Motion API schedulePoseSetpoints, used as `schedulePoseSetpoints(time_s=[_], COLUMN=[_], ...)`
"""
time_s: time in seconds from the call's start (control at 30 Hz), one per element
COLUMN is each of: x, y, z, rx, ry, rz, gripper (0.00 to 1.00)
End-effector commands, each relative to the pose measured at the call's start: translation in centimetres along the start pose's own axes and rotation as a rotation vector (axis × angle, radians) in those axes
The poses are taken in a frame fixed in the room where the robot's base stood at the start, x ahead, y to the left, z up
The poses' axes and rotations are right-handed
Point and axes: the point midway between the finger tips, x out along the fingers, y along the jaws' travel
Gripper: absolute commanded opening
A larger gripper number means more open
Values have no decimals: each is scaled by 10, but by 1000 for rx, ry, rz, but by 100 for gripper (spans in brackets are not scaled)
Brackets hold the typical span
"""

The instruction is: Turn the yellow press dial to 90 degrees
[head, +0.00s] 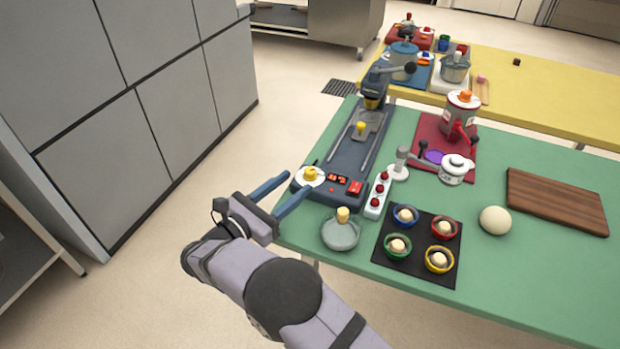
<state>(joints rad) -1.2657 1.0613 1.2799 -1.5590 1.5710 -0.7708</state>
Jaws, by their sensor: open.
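The yellow press dial (311,173) is a small yellow knob on a round white plate, at the front left corner of the dark blue press (333,162). My gripper (300,180) is open and empty, with two blue fingers. It comes from the lower left, and its fingertips appear at the near left edge of the dial's white plate, one to each side. The knob shows clear beyond the fingertips. I cannot tell the height of the fingers over the plate, or the dial's exact angle.
Red buttons (355,187) sit right of the dial. A white strip with red buttons (378,195), a glass lidded bowl (341,234) and a black mat (385,256) with several small bowls stand nearby on the green table (480,280). Grey cabinets (150,110) stand left, beyond open floor.

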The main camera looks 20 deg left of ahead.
Motion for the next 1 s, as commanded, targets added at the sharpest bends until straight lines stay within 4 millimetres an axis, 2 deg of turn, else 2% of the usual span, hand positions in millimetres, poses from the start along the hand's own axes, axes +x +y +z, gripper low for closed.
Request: schedulePoseSetpoints(time_s=[0.17, 0.33, 0.8, 1.0], x=[-2, 5, 60, 71], y=[1, 0, 0, 1], z=[0, 0, 0, 0], rx=[-34, -32, -30, -30], ry=[-10, -9, -8, -8], rz=[11, 8, 6, 9], gripper=[44, 44, 44, 44])
